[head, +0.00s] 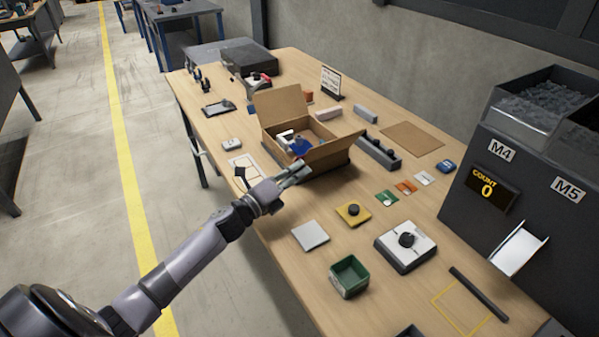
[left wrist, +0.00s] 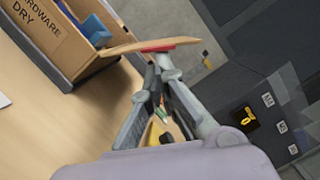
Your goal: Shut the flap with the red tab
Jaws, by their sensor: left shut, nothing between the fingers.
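An open cardboard box (head: 274,149) stands on the table with blue and white items inside. One flap (head: 279,103) stands up at its back left. Another flap (head: 337,148) sticks outward at its right side. In the left wrist view a flap (left wrist: 125,50) carries a red tab (left wrist: 157,48) at its outer edge, and the box wall (left wrist: 48,40) has printed lettering. My left gripper (head: 303,168) is shut and empty, at the box's near right side. In the wrist view the gripper (left wrist: 160,66) has its fingertips close below the red tab; contact is unclear. My right gripper is not seen.
A dark grey tray (head: 379,154) stands right of the box. A yellow pad (head: 353,213), a green bin (head: 349,277) and a white device (head: 405,247) sit nearer. The dark counter machine (head: 480,190) borders the right. Bare table lies between the small items.

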